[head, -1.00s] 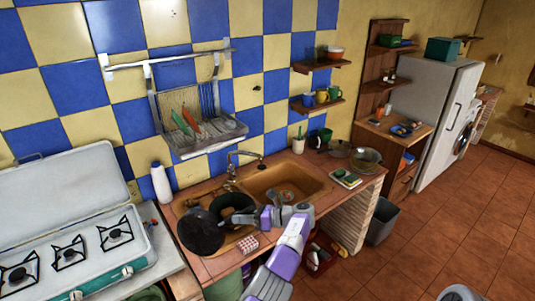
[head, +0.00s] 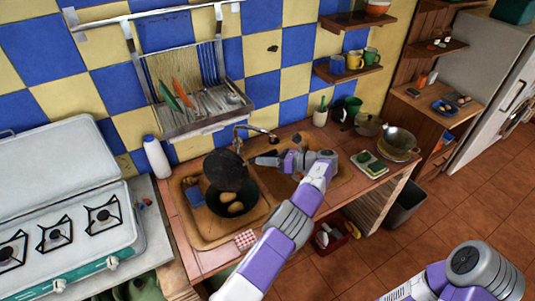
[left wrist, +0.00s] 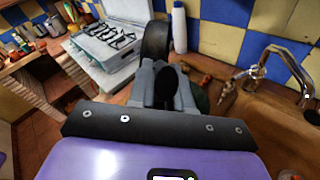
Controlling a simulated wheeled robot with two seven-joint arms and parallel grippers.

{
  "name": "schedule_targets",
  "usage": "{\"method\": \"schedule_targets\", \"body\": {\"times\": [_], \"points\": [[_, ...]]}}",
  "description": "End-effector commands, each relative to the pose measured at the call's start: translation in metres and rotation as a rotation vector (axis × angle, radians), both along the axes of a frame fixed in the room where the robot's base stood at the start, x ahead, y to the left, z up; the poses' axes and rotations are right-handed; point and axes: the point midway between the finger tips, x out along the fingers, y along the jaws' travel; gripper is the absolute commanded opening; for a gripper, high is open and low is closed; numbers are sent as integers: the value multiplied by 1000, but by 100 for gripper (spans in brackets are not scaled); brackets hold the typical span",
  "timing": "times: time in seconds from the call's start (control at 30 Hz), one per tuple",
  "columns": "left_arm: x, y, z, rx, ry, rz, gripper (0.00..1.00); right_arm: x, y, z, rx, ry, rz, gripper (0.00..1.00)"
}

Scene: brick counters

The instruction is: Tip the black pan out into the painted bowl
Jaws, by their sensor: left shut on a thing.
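The black pan (head: 225,168) is steeply tilted above the sink, its face turned down toward a dark round bowl (head: 216,208). I take this to be the painted bowl; its paint is hard to make out. A few brown egg-like lumps (head: 236,207) show in or just over the bowl. My left gripper (head: 265,161) is shut on the pan's handle, to the right of the pan. In the left wrist view the gripper (left wrist: 175,92) hides much of the handle, and the pan (left wrist: 156,42) stands edge-on beyond it. My right gripper is out of view.
The tap (head: 252,130) stands close behind the pan and gripper. A white bottle (head: 157,157) and stove (head: 80,215) are to the left. The dish rack (head: 200,105) hangs above.

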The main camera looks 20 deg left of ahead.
Motion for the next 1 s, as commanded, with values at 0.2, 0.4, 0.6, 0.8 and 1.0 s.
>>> {"method": "schedule_targets", "body": {"times": [0.2, 0.4, 0.6, 0.8, 1.0], "points": [[-12, 1, 9, -1, -49, 2, 0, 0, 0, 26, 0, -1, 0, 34], [-25, 2, 11, -7, -127, 1, 0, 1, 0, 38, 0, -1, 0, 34], [-42, 3, 12, -13, -217, 1, 0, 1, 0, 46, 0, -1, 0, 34], [-61, 5, 13, -22, -309, 1, 0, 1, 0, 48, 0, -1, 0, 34], [-83, 6, 14, -29, -411, 0, 0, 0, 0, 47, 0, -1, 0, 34]]}}
